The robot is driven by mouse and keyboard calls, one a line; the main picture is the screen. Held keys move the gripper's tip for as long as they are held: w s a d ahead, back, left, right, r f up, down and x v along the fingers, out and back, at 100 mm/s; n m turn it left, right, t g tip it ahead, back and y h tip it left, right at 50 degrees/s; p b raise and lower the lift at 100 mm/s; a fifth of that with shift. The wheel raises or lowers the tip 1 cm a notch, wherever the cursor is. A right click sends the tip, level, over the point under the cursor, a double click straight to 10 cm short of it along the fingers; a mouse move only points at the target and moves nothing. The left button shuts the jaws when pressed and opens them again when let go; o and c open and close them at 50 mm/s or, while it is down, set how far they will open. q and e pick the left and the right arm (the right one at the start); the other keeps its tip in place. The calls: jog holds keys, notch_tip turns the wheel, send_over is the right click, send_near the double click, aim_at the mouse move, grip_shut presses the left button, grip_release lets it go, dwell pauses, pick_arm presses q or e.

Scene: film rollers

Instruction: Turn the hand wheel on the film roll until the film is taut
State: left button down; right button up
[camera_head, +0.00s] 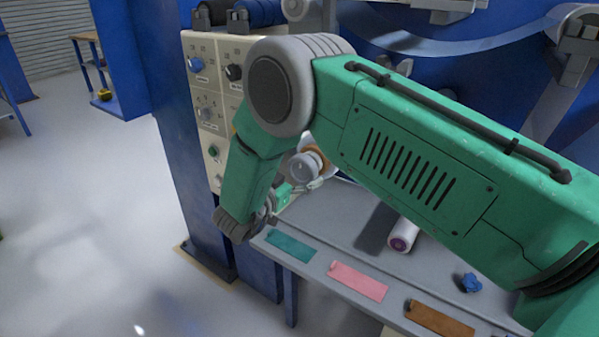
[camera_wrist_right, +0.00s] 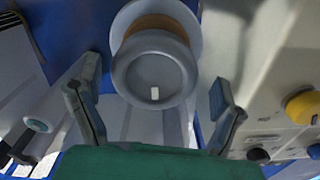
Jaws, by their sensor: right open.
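The grey round hand wheel (camera_head: 302,168) sits on the front of the film roll, beside the control panel. In the right wrist view the hand wheel (camera_wrist_right: 150,76) faces me, with a small white mark on its face. The brown film roll (camera_wrist_right: 158,24) and a pale flange show behind it. My right gripper (camera_head: 300,190) is close in front of the wheel, partly hidden by my green arm. In the wrist view its fingers (camera_wrist_right: 155,82) are spread on either side of the wheel, with visible gaps. My left gripper is out of view.
A beige control panel (camera_head: 203,110) with knobs stands close to the wheel; its yellow knob (camera_wrist_right: 302,107) shows at right in the wrist view. A grey shelf below holds a white roll (camera_head: 404,236), a blue knob-like piece (camera_head: 470,282) and coloured strips. The floor at left is open.

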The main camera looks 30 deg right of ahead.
jog(key=shift+d, duration=0.25)
jog(key=shift+d+f, duration=0.15)
jog(key=shift+d, duration=0.2)
jog(key=c, duration=0.4)
jog(key=shift+d+f, duration=0.1)
jog(key=shift+d, duration=0.25)
jog(key=c, duration=0.7)
jog(key=shift+a, duration=0.4)
jog(key=shift+n+p, duration=0.75)
jog(key=shift+n, duration=0.35)
jog(key=n+p, duration=0.1)
jog(key=n, duration=0.1)
jog(key=shift+n, duration=0.3)
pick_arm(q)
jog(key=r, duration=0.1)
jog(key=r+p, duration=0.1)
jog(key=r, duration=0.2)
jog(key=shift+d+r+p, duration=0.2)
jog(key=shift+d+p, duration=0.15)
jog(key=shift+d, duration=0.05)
pick_arm(e)
jog(key=n, duration=0.4)
jog(key=shift+a+n, duration=0.1)
jog(key=shift+n, duration=0.3)
